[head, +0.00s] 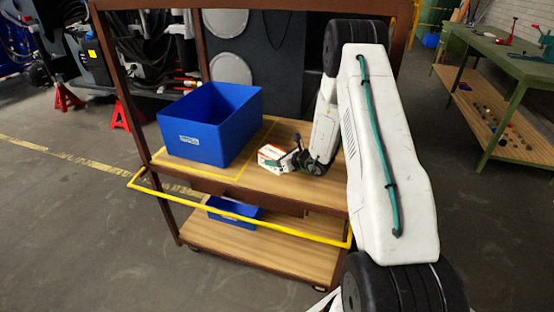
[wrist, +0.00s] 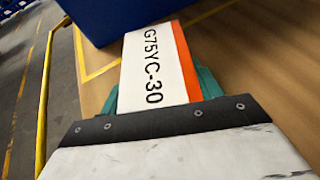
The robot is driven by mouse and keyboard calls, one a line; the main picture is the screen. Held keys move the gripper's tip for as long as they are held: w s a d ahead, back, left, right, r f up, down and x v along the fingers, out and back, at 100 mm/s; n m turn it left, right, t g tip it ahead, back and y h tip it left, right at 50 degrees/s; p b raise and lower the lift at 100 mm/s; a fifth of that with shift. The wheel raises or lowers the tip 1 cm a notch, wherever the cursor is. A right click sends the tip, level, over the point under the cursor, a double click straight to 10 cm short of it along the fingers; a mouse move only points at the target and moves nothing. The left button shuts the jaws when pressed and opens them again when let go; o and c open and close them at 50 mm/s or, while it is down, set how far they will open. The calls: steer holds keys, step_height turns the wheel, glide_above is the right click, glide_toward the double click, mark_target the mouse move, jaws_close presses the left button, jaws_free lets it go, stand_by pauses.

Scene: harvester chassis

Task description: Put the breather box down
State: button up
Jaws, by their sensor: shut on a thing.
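The breather box is a small white carton with an orange-red edge (head: 271,154). In the wrist view the breather box (wrist: 155,68) shows the print "G75YC-30". My gripper (head: 288,159) is shut on it, with a teal finger on each side of the box in the wrist view (wrist: 158,90). The box is at or just above the wooden upper shelf of the cart (head: 290,184). I cannot tell whether it touches the shelf. The far end of the box is close to the blue bin in the wrist view.
A large blue bin (head: 210,125) stands on the shelf, left of the box, inside yellow marking lines. A yellow rail (head: 240,220) runs along the cart's front. A smaller blue bin (head: 233,210) sits on the lower shelf. Bare shelf lies in front of my gripper.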

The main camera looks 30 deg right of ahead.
steer(key=o, duration=1.1)
steer(key=shift+f, duration=0.15)
